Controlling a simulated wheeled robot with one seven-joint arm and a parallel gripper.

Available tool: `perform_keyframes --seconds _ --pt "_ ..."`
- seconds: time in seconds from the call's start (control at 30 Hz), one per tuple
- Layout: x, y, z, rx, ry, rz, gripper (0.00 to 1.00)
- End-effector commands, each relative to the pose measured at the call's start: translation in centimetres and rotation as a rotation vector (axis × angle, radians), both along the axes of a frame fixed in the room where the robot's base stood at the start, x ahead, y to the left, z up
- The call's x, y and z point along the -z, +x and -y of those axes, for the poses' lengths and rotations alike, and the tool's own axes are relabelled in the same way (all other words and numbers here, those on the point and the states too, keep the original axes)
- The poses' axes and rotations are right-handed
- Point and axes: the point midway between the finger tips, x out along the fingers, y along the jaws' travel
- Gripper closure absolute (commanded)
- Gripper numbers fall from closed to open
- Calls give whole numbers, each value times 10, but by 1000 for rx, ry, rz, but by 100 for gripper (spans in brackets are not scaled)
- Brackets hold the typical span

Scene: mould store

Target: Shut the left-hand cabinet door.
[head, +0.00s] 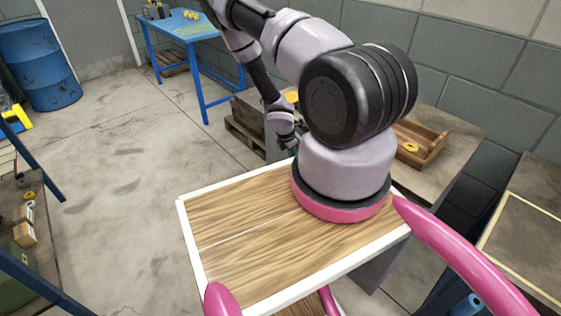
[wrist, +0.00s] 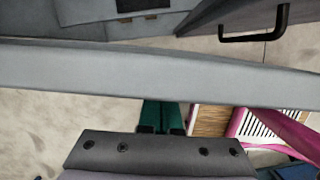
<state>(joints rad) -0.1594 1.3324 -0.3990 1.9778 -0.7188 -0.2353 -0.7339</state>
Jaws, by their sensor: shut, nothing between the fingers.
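In the wrist view a long light-grey panel edge (wrist: 150,75) crosses the picture; it looks like a cabinet door seen nearly edge-on, but I cannot tell for sure which door. A darker grey door (wrist: 225,18) with a black bar handle (wrist: 262,30) stands at the top right. My gripper (wrist: 163,106) is shut and empty, its green fingers side by side. Their tips reach the lower border of the light-grey panel; I cannot tell whether they touch it.
A brown worktop (head: 450,150) carries a wooden tray (head: 425,145) and a yellow ring (head: 410,147) on the right. A blue table (head: 197,35) and blue drum (head: 40,65) stand farther back. A wooden pallet (head: 245,135) lies near the grey panel.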

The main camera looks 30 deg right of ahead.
Motion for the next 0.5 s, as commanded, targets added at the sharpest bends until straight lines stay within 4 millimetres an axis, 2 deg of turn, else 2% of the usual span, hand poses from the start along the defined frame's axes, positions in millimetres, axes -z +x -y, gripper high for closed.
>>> perform_keyframes --seconds 0.2,0.5 --pt "0 0 20 -65 -1 -1 100" --pt "0 0 26 -87 0 0 100"
